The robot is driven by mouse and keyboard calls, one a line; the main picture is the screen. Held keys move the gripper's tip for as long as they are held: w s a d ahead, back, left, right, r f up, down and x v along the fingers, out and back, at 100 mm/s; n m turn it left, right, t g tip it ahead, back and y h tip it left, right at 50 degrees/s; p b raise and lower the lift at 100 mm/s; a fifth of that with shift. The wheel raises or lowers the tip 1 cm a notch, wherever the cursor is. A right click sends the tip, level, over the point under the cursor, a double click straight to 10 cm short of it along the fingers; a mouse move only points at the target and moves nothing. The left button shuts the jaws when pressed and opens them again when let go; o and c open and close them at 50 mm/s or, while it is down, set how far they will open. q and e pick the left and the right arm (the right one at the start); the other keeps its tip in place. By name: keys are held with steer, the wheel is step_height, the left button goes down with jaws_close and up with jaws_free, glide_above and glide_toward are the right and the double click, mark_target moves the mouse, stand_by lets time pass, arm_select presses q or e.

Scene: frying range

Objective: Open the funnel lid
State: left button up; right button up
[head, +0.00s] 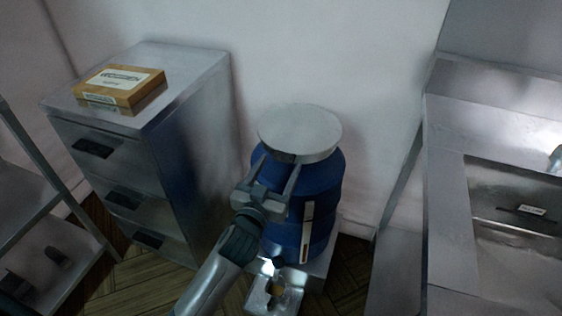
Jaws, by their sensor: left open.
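A blue barrel-shaped funnel container (325,190) stands against the back wall, in the middle of the view. Its round grey lid (300,130) lies flat on top and looks closed. My left gripper (280,172) is at the front left of the container, just below the lid's front edge. Its two fingers point up toward the lid and are apart, with nothing seen between them. I cannot tell whether a fingertip touches the rim. My right gripper is not in view.
A metal drawer cabinet (190,105) with a labelled wooden box (120,88) on top stands left of the container. A metal sink counter (447,200) is at the right. A shelf rack (30,205) is at the far left. Wooden floor (150,285) shows between.

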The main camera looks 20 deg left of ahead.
arm_select(q)
steer(key=shift+w, duration=1.25)
steer(key=c, duration=1.5)
steer(key=shift+r, duration=0.1)
